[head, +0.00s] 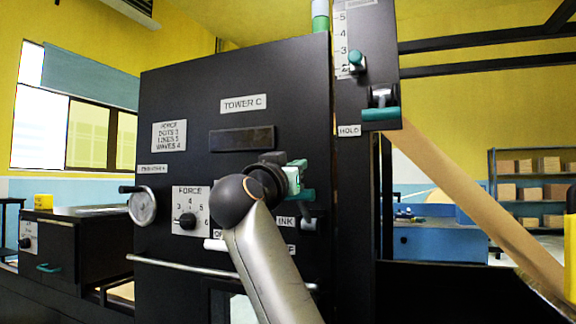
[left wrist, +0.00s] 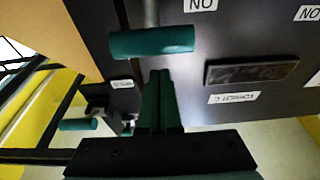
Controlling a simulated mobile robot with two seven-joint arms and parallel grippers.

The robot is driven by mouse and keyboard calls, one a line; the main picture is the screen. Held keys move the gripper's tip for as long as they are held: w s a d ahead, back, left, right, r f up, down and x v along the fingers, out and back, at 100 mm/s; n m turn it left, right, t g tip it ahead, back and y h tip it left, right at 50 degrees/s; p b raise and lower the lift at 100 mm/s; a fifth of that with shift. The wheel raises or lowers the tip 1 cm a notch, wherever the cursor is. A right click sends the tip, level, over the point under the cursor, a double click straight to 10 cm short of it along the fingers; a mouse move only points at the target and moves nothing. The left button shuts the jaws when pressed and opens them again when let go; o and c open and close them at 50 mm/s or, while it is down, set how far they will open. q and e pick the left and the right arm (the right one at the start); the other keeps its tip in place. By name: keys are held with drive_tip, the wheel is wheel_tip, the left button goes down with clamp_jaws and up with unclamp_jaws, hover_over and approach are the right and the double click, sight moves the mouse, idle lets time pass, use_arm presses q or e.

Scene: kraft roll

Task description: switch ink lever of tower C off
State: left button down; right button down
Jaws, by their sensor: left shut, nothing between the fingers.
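The black panel of tower C (head: 170,100) stands in front of me with its TOWER C label (head: 243,103). The ink lever's teal handle (head: 306,194) is raised above its pivot, over the INK label (head: 286,222). My left gripper (head: 296,174) is shut and empty, just above the handle, partly covering it. My right gripper is not in view.
My left forearm hides part of the lower panel. A second teal-handled lever (head: 380,114) by the HOLD label is at the upper right. A brown paper web (head: 470,205) slants down right.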

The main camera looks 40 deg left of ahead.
sight(303, 207)
use_arm(q)
drive_tip(key=f, duration=0.1)
drive_tip(key=s+f, duration=0.1)
drive_tip(key=f, duration=0.1)
drive_tip(key=shift+s+d+f, duration=0.25)
drive_tip(key=shift+s+f, duration=0.05)
drive_tip(key=shift+s, duration=0.05)
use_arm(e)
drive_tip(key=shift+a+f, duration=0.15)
use_arm(q)
drive_tip(key=shift+b, duration=0.35)
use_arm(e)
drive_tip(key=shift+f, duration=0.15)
use_arm(q)
drive_tip(key=shift+s+f+t+b, duration=0.2)
drive_tip(key=shift+f+t+b, duration=0.15)
drive_tip(key=shift+b, duration=0.35)
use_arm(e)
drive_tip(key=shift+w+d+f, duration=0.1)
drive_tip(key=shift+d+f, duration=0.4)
use_arm(q)
drive_tip(key=shift+f, duration=0.1)
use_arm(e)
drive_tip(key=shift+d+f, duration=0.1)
